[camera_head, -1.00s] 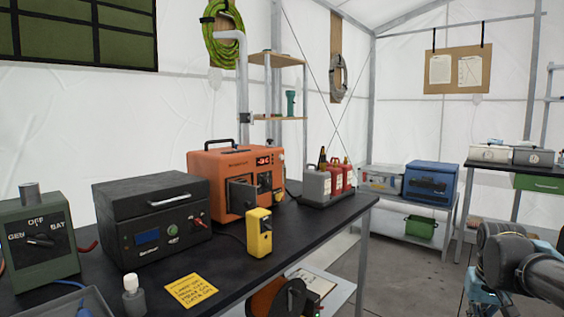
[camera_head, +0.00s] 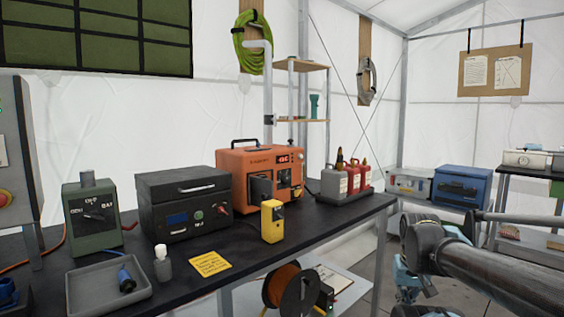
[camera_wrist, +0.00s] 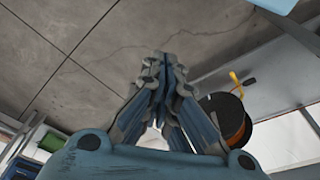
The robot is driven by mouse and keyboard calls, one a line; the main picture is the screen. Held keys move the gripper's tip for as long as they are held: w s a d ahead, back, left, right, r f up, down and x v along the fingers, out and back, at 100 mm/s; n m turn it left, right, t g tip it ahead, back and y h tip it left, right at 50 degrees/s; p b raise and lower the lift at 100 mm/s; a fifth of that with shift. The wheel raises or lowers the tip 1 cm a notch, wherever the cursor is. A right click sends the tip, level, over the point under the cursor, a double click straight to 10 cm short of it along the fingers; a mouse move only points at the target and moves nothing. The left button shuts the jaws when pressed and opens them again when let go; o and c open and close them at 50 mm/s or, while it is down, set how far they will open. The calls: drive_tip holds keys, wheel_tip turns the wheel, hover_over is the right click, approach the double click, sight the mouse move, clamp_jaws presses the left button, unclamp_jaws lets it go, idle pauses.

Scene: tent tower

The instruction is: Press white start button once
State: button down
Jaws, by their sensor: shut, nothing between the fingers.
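My gripper (camera_wrist: 161,62) is shut and empty in the wrist view, above the grey floor. In the head view its blue fingers (camera_head: 407,283) hang low at the right, apart from the table. I cannot make out a clearly white start button. The orange unit (camera_head: 237,160) on the black table has a red lit display and small controls on its front, too small to tell apart. The black box (camera_head: 157,190) left of it has a blue screen and a small pale round button (camera_head: 197,215).
A yellow device (camera_head: 272,222), a yellow note (camera_head: 210,263), a small bottle (camera_head: 163,264) and a grey tray (camera_head: 82,292) are on the black table (camera_head: 245,250). A green selector box (camera_head: 92,235) stands at its left. A cable reel (camera_head: 290,288) sits below the table's front edge.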

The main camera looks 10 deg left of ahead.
sight(301, 157)
drive_tip(key=shift+a, duration=0.25)
drive_tip(key=w+a+r+n+t+y, duration=0.15)
drive_tip(key=w+a+r, duration=0.25)
drive_tip(key=w+r, duration=0.65)
drive_tip(key=w+a+r+n+t, duration=0.1)
drive_tip(key=w+a+r+t, duration=0.2)
drive_tip(key=w+a+r, duration=0.75)
drive_tip(key=w+a+r+t, duration=0.1)
drive_tip(key=w+a+r, duration=0.2)
drive_tip(key=w, duration=0.5)
drive_tip(key=w+a+r+n+t+y, duration=0.1)
drive_tip(key=w+a+r, duration=0.2)
drive_tip(key=w, duration=0.6)
drive_tip(key=w+a+r+n+t+y, duration=0.1)
drive_tip(key=w+a+r, duration=0.2)
drive_tip(key=w, duration=0.6)
drive_tip(key=shift+a+r, duration=0.2)
drive_tip(key=shift+a, duration=0.3)
drive_tip(key=shift+w+a+y, duration=0.1)
drive_tip(key=shift+w+y, duration=0.05)
drive_tip(key=shift+y, duration=0.1)
drive_tip(key=w+a, duration=0.5)
drive_tip(key=a, duration=0.1)
drive_tip(key=shift+a, duration=0.4)
drive_tip(key=shift+w+a, duration=0.1)
drive_tip(key=shift+w, duration=0.05)
